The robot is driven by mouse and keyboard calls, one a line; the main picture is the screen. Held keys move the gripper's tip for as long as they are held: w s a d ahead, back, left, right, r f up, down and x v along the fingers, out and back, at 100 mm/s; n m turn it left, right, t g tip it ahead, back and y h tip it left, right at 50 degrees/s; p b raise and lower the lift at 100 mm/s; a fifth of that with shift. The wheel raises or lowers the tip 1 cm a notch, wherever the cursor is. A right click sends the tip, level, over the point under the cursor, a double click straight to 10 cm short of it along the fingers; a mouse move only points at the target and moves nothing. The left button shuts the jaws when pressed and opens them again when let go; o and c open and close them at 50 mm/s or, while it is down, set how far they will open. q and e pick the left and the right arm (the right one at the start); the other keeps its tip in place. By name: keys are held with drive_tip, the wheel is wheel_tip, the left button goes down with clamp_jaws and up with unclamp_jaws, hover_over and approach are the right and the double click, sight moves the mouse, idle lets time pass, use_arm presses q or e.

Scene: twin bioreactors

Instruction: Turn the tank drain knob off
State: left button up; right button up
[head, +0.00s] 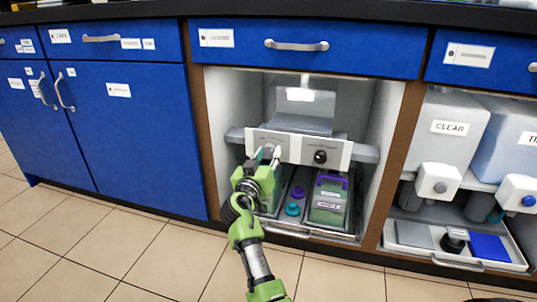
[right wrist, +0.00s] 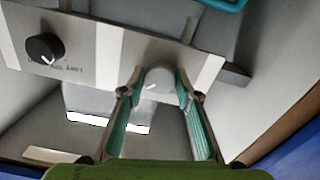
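A white panel (head: 338,152) with two knobs spans the open bay under the counter. Its black knob (head: 320,156) shows clearly in the head view and also in the right wrist view (right wrist: 44,47). A grey-white knob (right wrist: 159,79) sits on the same panel. My right gripper (right wrist: 160,80) is at that knob, with its teal fingers spread on either side of it. They are very close to the knob, but contact is not clear. In the head view my right gripper (head: 268,155) covers the panel's left part. Panel lettering is too small to read. My left gripper is out of view.
A tray below the panel holds a purple-topped container (head: 329,201) and small purple and teal knobs. In the bay to the right, a tank marked CLEAR (head: 447,128) stands above a white valve box (head: 438,183). Blue cabinets flank the bay; the tiled floor is clear.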

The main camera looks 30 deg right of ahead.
drive_tip(key=c, duration=0.4)
drive_tip(key=shift+o, duration=0.2)
